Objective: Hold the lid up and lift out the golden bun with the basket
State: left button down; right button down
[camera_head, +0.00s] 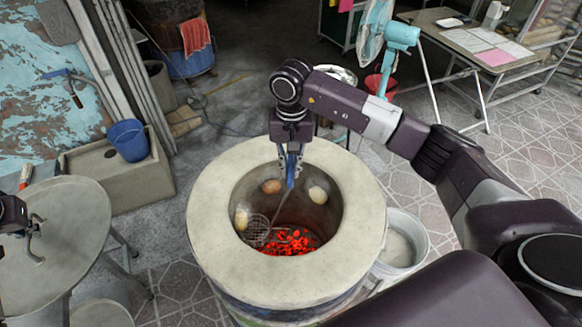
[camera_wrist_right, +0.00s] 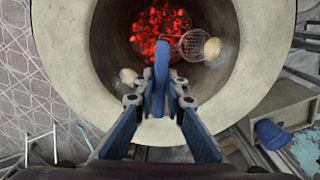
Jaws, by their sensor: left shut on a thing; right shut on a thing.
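The barrel oven (camera_head: 365,225) stands open in the middle of the head view. Inside its wall are a golden-brown bun (camera_head: 271,186) at the back, a pale bun (camera_head: 317,195) on the right and a pale yellowish bun (camera_head: 241,219) on the left. The wire basket (camera_head: 256,231) hangs inside beside the left bun; whether they touch I cannot tell. My right gripper (camera_head: 290,163) is shut on the basket's blue handle (camera_wrist_right: 161,75) above the opening. My left gripper (camera_head: 27,228), partly cut off, is shut on the handle of the round grey lid (camera_head: 70,240), clear of the oven.
Red coals (camera_head: 288,243) glow at the oven's bottom. A white bucket (camera_head: 408,235) stands close to its right. A stone trough (camera_head: 125,185) with a blue bucket (camera_head: 128,139) lies at left. A table (camera_head: 480,45) stands at the back right.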

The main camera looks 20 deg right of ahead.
pick_arm(q)
jog(key=shift+f, duration=0.1)
pick_arm(e)
jog(key=shift+w+a, duration=0.1)
jog(key=shift+a, duration=0.15)
pick_arm(q)
jog(key=shift+w+r, duration=0.1)
jog(key=shift+r, duration=0.3)
pick_arm(e)
jog(key=shift+w+a+r, duration=0.15)
jog(key=shift+a+r, duration=0.05)
jog(key=shift+r, duration=0.45)
jog(key=shift+w+a+r, duration=0.1)
jog(key=shift+a+r, duration=0.05)
jog(key=shift+r, duration=0.5)
dwell(0.4)
jog(key=shift+s, duration=0.1)
dwell(0.7)
jog(key=shift+d, duration=0.1)
pick_arm(q)
jog(key=shift+f+b, duration=0.35)
jog(key=shift+f, duration=0.2)
pick_arm(e)
jog(key=shift+s+d, duration=0.35)
jog(key=shift+d, duration=0.4)
jog(key=shift+s+d, duration=0.4)
jog(key=shift+d, duration=0.35)
jog(key=shift+s+d, duration=0.35)
jog(key=shift+d, duration=0.4)
